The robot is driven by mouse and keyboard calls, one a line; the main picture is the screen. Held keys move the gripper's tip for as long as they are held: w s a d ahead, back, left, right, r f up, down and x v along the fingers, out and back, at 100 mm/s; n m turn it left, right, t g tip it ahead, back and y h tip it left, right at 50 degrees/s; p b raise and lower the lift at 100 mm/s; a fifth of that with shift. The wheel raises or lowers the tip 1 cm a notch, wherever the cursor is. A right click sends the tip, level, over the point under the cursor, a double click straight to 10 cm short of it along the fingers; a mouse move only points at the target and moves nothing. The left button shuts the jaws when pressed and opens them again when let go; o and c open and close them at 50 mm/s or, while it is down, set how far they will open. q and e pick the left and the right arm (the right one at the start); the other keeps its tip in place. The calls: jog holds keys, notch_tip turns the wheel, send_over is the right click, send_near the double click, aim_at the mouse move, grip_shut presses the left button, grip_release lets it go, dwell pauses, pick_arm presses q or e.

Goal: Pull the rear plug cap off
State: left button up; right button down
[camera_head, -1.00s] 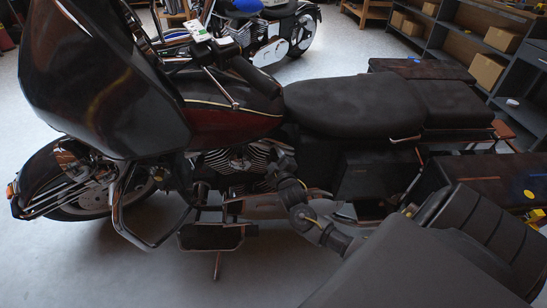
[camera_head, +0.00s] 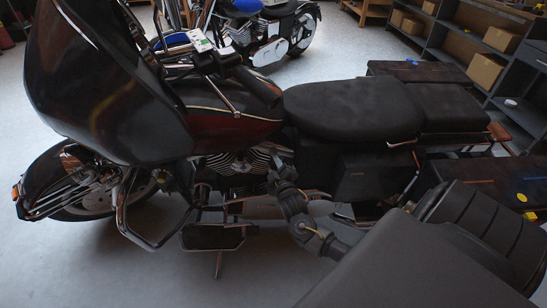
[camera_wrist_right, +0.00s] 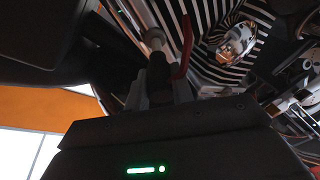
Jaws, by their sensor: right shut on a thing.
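The motorcycle (camera_head: 352,107) stands side-on, with its finned engine (camera_head: 235,165) below the tank. My right gripper (camera_wrist_right: 158,88) is at the engine, its fingers shut around a dark cylindrical piece that looks like the rear plug cap (camera_wrist_right: 157,70). A pale stem (camera_wrist_right: 154,38) shows just beyond the cap, close to the cooling fins (camera_wrist_right: 203,35). I cannot tell whether the cap is still seated. In the head view my right wrist hides the gripped spot. My left gripper is not in view.
A red cable or rod (camera_wrist_right: 185,48) runs close beside the right finger. A bright metal fitting (camera_wrist_right: 235,42) lies to the right. Shelves with boxes (camera_head: 503,39) and a second motorcycle (camera_head: 275,40) stand behind.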

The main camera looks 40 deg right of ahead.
jog(key=shift+a+f, duration=0.1)
jog(key=shift+a, duration=0.05)
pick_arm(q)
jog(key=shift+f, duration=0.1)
pick_arm(e)
jog(key=c, duration=1.2)
grip_release()
jog(key=shift+s, duration=0.15)
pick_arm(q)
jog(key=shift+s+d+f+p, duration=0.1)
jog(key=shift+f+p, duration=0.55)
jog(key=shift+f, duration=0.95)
pick_arm(e)
jog(key=shift+v, duration=5.35)
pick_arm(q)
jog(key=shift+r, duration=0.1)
